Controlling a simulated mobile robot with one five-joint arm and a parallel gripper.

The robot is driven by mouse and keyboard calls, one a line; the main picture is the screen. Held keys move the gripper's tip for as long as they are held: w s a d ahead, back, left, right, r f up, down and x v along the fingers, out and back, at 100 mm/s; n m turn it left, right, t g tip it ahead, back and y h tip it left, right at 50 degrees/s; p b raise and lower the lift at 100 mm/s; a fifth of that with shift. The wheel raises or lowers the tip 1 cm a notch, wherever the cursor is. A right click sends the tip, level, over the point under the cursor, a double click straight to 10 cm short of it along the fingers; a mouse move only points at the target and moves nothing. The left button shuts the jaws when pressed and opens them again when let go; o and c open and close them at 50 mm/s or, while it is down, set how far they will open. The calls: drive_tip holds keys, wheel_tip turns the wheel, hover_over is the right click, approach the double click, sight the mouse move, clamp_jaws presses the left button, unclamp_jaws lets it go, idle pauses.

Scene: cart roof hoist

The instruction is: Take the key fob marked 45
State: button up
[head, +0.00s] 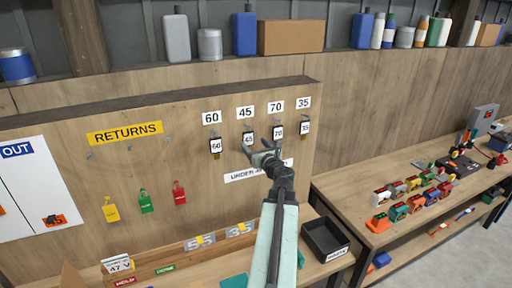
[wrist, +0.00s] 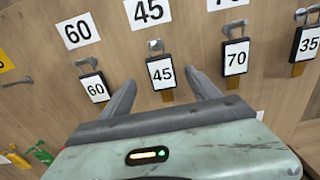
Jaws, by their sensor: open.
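The key fob marked 45 (wrist: 161,72) hangs from a hook on the wooden board, below the 45 sign (wrist: 149,10). It is black with a white label and a brassy lower end. In the head view the fob (head: 249,136) is small, with my gripper just below and right of it. My gripper (wrist: 164,84) is open and empty. In the wrist view its two fingers point toward the board, one on each side of the fob in the picture. The remaining depth to the fob is hard to judge.
Fob 60 (wrist: 95,87) hangs to the left, fob 70 (wrist: 236,57) close to the right finger, and fob 35 (wrist: 309,43) farther right. A white sign (head: 243,175) is below, partly behind my gripper. Coloured padlock tags (head: 145,201) hang at left.

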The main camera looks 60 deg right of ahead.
sight(249, 137)
drive_tip(key=x, duration=0.6)
drive_tip(key=shift+d, duration=0.1)
clamp_jaws()
drive_tip(key=shift+r+p, duration=0.35)
drive_tip(key=shift+s, duration=0.15)
drive_tip(key=shift+s+a+r+p, duration=0.3)
drive_tip(key=shift+s+a, duration=0.45)
drive_tip(key=shift+s, duration=0.15)
drive_tip(key=shift+s+a+r+p, duration=0.3)
drive_tip(key=shift+s+a, duration=0.45)
drive_tip(key=shift+s, duration=0.2)
